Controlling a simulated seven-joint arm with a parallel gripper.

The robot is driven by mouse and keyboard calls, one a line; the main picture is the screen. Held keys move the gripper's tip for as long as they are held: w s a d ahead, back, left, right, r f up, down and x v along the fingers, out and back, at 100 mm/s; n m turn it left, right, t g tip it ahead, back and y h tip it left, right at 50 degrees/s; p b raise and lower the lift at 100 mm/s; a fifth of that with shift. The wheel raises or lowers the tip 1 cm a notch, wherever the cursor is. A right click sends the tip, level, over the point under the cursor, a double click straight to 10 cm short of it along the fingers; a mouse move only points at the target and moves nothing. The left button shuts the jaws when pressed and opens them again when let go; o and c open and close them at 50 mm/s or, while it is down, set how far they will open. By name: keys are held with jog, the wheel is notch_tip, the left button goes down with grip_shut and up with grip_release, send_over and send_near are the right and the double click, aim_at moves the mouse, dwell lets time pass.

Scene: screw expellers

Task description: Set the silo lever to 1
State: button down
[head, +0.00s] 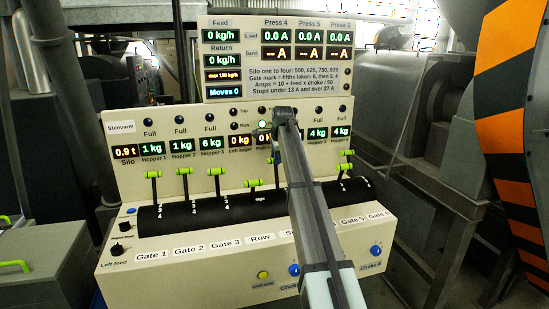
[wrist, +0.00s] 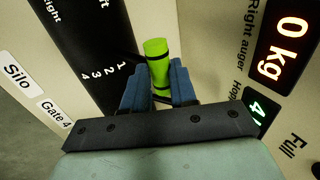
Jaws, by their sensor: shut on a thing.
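A lever with a green cylindrical handle (wrist: 157,50) stands between my fingers in the wrist view. My gripper (wrist: 159,90) is shut on this handle, with one blue finger on each side of it. A scale reading 1 2 3 4 (wrist: 106,83) runs on the black drum beside the lever, and a "Silo" label (wrist: 17,76) lies below it on the panel. The handle appears on the display side, past the 1 end of the scale; the exact mark is unclear. In the head view my arm covers much of this area.
In the head view, gate levers with green handles stand on the left, such as the Gate 1 lever (head: 153,174), and on the right (head: 347,153). The row lever (head: 253,183) is close on the left. A display board (head: 277,60) rises behind, showing Moves 0.

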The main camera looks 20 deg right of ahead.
jog(key=shift+s+f, duration=0.3)
jog(key=shift+f, duration=0.1)
jog(key=c, duration=1.2)
grip_release()
jog(key=shift+f, duration=0.1)
jog(key=shift+o, duration=1.4)
jog(key=shift+w, duration=0.1)
jog(key=shift+r, duration=0.2)
jog(key=shift+r, duration=0.6)
jog(key=v, duration=1.2)
jog(key=shift+s+r, duration=0.25)
jog(key=shift+d, duration=0.1)
